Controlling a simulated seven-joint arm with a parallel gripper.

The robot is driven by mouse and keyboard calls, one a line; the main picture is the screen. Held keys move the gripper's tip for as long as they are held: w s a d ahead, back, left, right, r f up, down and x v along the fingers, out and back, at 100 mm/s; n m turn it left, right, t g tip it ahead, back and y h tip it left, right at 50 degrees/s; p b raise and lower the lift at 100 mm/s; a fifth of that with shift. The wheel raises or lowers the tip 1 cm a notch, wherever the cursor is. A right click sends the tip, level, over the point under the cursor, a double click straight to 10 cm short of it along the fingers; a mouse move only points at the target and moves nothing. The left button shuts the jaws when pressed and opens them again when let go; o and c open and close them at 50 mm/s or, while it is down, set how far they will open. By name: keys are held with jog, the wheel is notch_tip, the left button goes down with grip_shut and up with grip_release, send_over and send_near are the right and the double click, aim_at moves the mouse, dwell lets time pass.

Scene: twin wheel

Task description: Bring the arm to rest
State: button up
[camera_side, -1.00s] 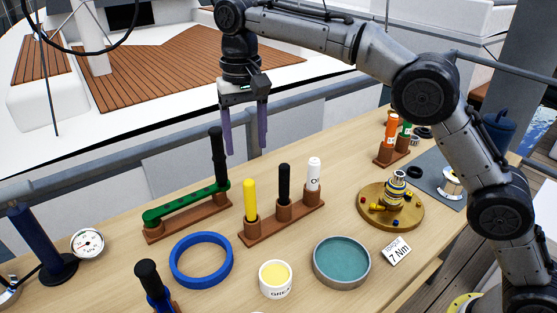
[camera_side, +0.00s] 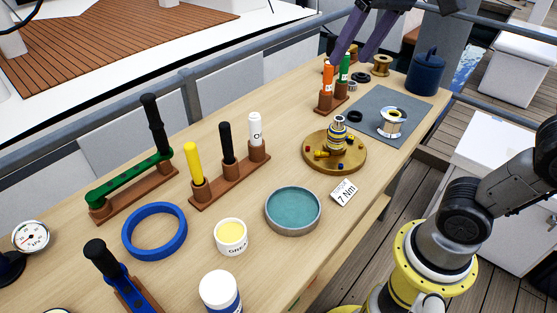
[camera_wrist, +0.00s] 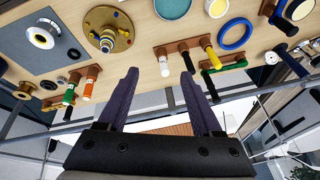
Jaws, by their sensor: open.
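My gripper (camera_side: 358,38) is at the top of the side view, cut off by the frame edge. Its two purple fingers point down and are apart, with nothing between them. In the picture they are close above the orange tube (camera_side: 327,80) and the green tube (camera_side: 344,68); their true height cannot be told. In the wrist view my gripper (camera_wrist: 160,75) also shows open and empty, with the bench (camera_wrist: 135,60) beyond the fingertips. My lower arm stands at the right of the side view; the links between are out of frame.
The bench holds a brass turntable (camera_side: 358,157), a grey mat (camera_side: 395,108) with a spool (camera_side: 392,122), a teal dish (camera_side: 293,210), a blue ring (camera_side: 128,240), a green wrench (camera_side: 130,179) and a rack (camera_side: 232,182) with yellow, black and white tubes. A rail (camera_side: 225,66) runs behind.

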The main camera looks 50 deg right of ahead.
jog(key=s+d+f+n, duration=0.1)
jog(key=s+f+n, duration=0.1)
jog(key=s+f, duration=0.2)
jog(key=s+d+f+n+t, duration=0.1)
jog(key=s+f, duration=0.4)
jog(key=f, duration=0.5)
jog(key=shift+f+n, duration=0.35)
jog(key=shift+n, duration=0.05)
